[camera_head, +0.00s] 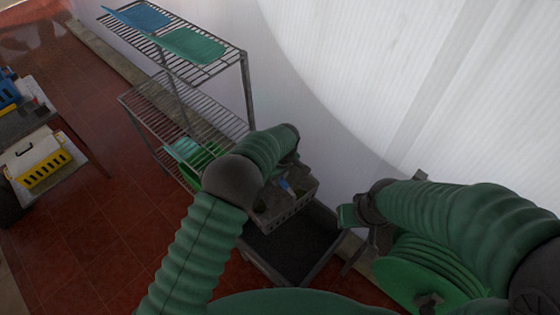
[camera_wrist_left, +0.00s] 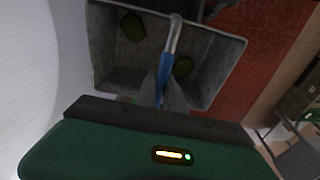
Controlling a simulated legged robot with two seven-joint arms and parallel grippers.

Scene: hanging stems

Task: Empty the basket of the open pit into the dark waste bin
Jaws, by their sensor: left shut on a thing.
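A grey basket (camera_head: 290,212) hangs over the dark waste bin (camera_head: 287,249), which stands on the floor by the white wall. In the left wrist view the basket (camera_wrist_left: 107,50) shows its inside, with two dark green lumps (camera_wrist_left: 132,27) (camera_wrist_left: 183,67) in it. Its handle (camera_wrist_left: 172,40) is metal with a blue grip. My left gripper (camera_wrist_left: 164,92) is shut on this handle; in the head view my left forearm partly covers it. My right gripper (camera_head: 352,214) is right of the bin, apart from the basket; its jaw opening is unclear. The open pit cannot be made out.
A wire shelf rack (camera_head: 185,85) with blue and green trays stands at the left along the wall. A green hose reel (camera_head: 425,270) is at the lower right, close to my right arm. A yellow crate (camera_head: 45,170) is at the far left. Red tiled floor between is clear.

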